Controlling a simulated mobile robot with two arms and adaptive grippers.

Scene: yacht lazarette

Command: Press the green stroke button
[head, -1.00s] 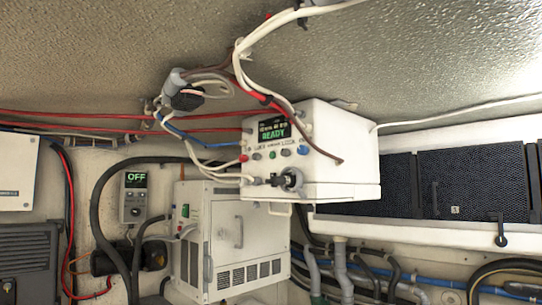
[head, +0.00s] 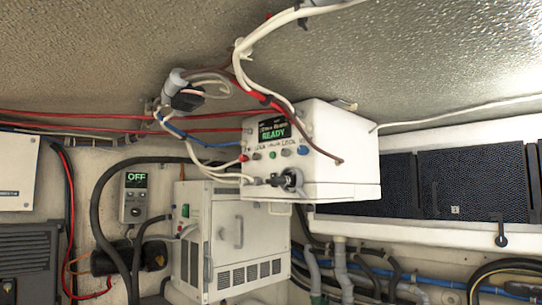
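A white control box (head: 338,150) hangs under the ceiling near the middle of the head view. Its front carries a small screen (head: 273,129) with green text that reads READY. Below the screen is a row of small buttons. The green button (head: 272,155) sits in this row, between a dark one on its left and a blue one (head: 303,150) on its right. A black connector (head: 288,180) is plugged in under the row. Neither gripper shows in the head view.
A white cabinet (head: 240,245) with vents stands below the box. A small grey unit (head: 134,200) reading OFF is on the wall to the left. White, red and black cables run around the box. Dark mesh panels (head: 480,185) line the right side.

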